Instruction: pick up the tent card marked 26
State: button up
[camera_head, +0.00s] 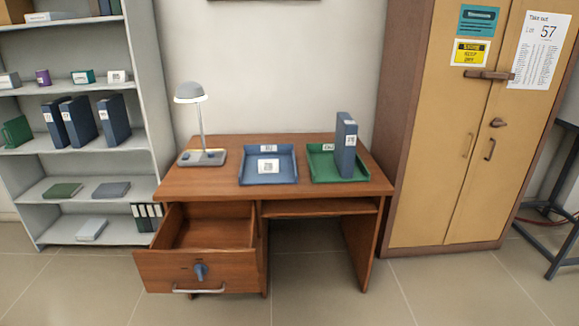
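A small white card (268,166) is in the blue tray (248,177) on the desk. Its dark print is too small to read, so I cannot tell whether it is marked 26. Another small white card (118,76) is on a shelf of the left bookcase, and its print is also too small to read. My gripper is not in view.
The wooden desk (215,180) has its left drawer (180,268) pulled open. A lamp (190,96) stands at its left. A green tray (323,174) holds an upright blue binder (345,145). A tall cabinet (446,140) with a "57" sheet (540,50) stands right. Floor in front is clear.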

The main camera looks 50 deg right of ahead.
aim_at(265, 165)
jog(key=u, duration=0.85)
jog(key=k, duration=0.1)
jog(key=z, duration=2.2)
jog(key=k, duration=0.6)
jog(key=u, duration=0.15)
jog(key=i, duration=0.55)
jog(key=z, duration=0.15)
